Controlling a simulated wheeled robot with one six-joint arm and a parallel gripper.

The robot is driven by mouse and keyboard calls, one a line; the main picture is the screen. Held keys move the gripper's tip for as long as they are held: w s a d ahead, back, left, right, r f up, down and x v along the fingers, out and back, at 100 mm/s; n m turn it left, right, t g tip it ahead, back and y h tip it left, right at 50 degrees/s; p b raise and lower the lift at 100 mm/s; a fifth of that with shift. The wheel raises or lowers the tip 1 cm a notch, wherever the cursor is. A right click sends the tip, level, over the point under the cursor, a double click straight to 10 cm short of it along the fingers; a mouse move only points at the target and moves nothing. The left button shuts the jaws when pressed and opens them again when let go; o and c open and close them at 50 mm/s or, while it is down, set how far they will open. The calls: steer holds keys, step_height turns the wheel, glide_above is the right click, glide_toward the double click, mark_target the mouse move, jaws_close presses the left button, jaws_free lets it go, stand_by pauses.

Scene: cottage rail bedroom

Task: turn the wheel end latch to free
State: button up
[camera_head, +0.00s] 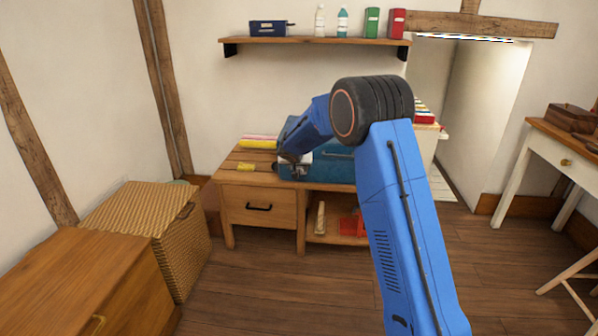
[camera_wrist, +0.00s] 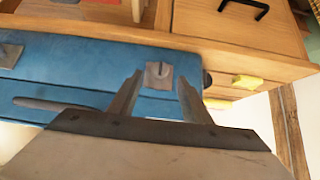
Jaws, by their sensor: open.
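A blue case (camera_head: 335,168) lies on the wooden bench, partly hidden behind my arm in the head view. In the wrist view the case (camera_wrist: 100,62) shows a dark handle (camera_wrist: 55,104) and two grey square latches. One latch (camera_wrist: 159,76) is near the case end with a dark round part, perhaps a wheel (camera_wrist: 207,79). It has a small dark upright tab. The other latch (camera_wrist: 10,56) is at the left edge. My gripper (camera_wrist: 158,82) is open, its fingers on either side of the nearer latch; contact cannot be told. In the head view my gripper (camera_head: 288,158) is at the case's left end.
The bench (camera_head: 262,182) has a drawer with a black handle (camera_head: 259,207). A yellow block (camera_head: 245,167) lies left of the case. A wall shelf (camera_head: 315,41) with bottles and boxes is above. A wicker chest (camera_head: 150,235) stands left; open floor (camera_head: 270,290) lies in front.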

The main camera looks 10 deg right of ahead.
mark_target(299, 171)
steer(key=shift+x, duration=2.45)
steer(key=shift+c, duration=0.2)
steer(key=c, duration=1)
